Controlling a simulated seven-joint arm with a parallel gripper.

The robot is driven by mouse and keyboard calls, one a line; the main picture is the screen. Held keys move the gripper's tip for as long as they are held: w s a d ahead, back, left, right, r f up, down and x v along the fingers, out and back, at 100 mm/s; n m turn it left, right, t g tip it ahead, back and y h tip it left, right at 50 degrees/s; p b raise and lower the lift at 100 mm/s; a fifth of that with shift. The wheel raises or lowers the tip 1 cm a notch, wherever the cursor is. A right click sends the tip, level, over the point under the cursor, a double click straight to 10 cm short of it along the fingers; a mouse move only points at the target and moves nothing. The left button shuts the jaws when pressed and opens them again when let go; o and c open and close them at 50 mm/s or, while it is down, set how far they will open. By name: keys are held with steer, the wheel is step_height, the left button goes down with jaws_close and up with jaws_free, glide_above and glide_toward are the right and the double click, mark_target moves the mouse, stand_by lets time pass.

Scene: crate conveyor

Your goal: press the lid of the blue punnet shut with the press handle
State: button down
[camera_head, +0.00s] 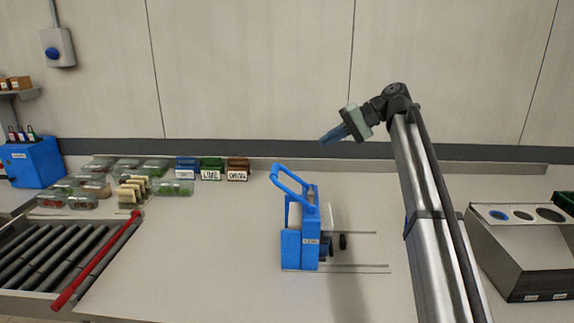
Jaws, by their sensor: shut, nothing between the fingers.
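The blue press (291,252) stands on the middle of the counter. Its blue press handle (288,178) is a looped bar raised above the body, leaning up to the left. I cannot make out a blue punnet; anything inside the press is hidden by its body. Several clear punnets (125,164) sit in a group at the back left, with contents showing green and red. My gripper (331,135) is shut and empty, high in the air above and to the right of the handle, pointing left and apart from it.
Blue, green and brown labelled blocks (211,168) stand at the back of the counter. A roller conveyor (60,258) with a red bar (95,262) is at the left. A grey box with holes (525,245) is at the right. The counter left of the press is clear.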

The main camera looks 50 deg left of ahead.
mark_target(278, 170)
steer(key=x, duration=1.4)
steer(key=shift+f, duration=0.1)
stand_by(0.3)
steer(key=shift+x, duration=1.1)
step_height(278, 170, down, 8)
steer(key=s+a+t+h, duration=0.1)
steer(key=s+a, duration=0.1)
steer(key=shift+s+a, duration=0.25)
steer(key=shift+s, duration=0.1)
steer(key=shift+f, duration=0.1)
